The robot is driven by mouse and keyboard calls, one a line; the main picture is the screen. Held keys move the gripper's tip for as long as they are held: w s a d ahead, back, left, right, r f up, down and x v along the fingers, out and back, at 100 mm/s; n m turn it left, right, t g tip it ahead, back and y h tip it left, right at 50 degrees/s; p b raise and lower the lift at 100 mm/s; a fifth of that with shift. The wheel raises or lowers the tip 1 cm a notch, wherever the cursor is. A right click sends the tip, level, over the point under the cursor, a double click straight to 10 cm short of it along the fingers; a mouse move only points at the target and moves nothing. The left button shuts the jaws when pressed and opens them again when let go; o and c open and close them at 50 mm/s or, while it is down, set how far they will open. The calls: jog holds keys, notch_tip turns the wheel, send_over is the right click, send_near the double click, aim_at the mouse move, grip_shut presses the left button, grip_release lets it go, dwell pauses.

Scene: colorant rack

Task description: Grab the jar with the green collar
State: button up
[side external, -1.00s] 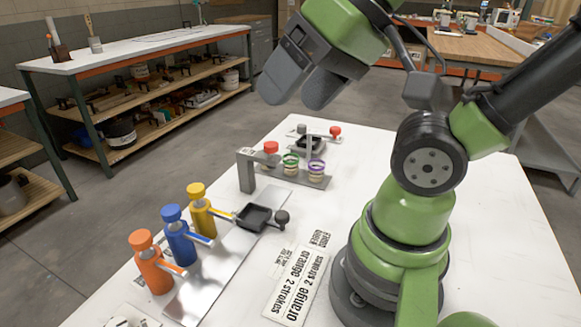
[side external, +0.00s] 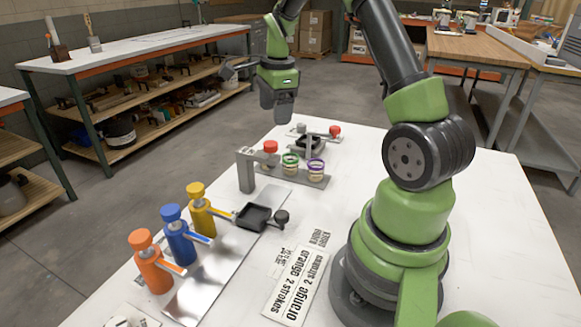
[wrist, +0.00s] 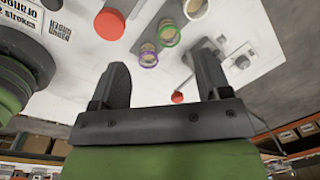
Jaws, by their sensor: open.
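The jar with the green collar (side external: 290,161) stands in the middle of a grey rack on the white table, between a jar with a purple collar (side external: 316,170) and a paler jar beside the grey post. In the wrist view the green-collared jar (wrist: 168,33) shows above the jaws, with the purple-collared jar (wrist: 149,59) nearer them and the pale jar (wrist: 195,8) at the top edge. My gripper (side external: 277,113) points down above the table's far side, higher than the rack and apart from the jars. Its jaws (wrist: 163,73) are open and empty.
Behind is a small stand with a red knob (side external: 335,131). Yellow (side external: 199,212), blue (side external: 178,238) and orange (side external: 150,264) pump bottles and a black tray (side external: 254,217) are nearer. Printed cards lie right.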

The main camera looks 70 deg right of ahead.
jog(key=s+d+f+m+g, duration=0.1)
jog(key=d+f+m, duration=0.3)
jog(key=d+f, duration=0.15)
send_over(291, 165)
jog(key=d, duration=0.1)
jog(key=f, duration=0.5)
jog(key=shift+w+d, duration=0.1)
jog(key=shift+w, duration=0.25)
jog(key=f, duration=0.5)
jog(key=shift+w+d+f, duration=0.2)
jog(key=shift+f, duration=0.2)
jog(key=c, duration=1)
